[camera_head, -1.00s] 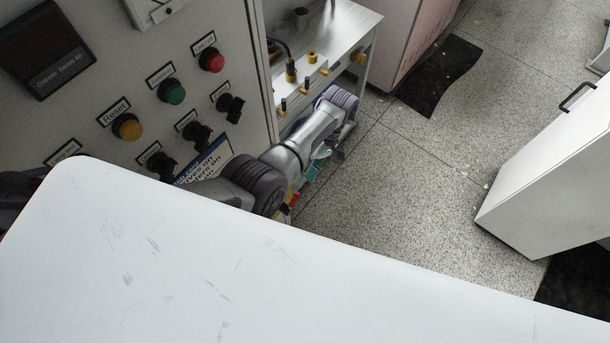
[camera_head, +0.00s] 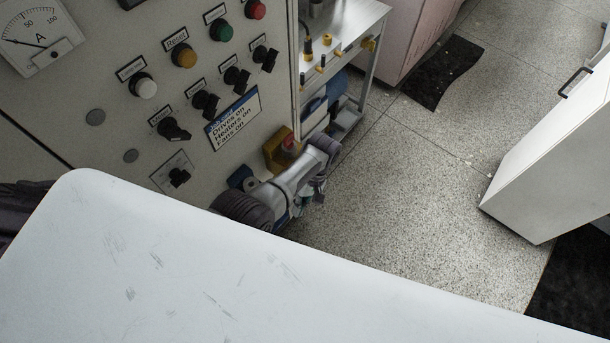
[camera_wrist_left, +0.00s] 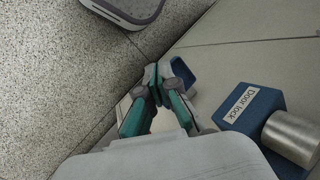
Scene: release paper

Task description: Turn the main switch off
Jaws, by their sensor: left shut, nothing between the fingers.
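My right gripper is not in view.
The panel carries several black knobs (camera_head: 206,101), coloured buttons and a blue-headed sign (camera_head: 233,120). A yellow box with a red button (camera_head: 276,154) is beside my left arm. A metal bench (camera_head: 352,28) stands beyond. Open speckled floor (camera_head: 410,190) lies to the right.

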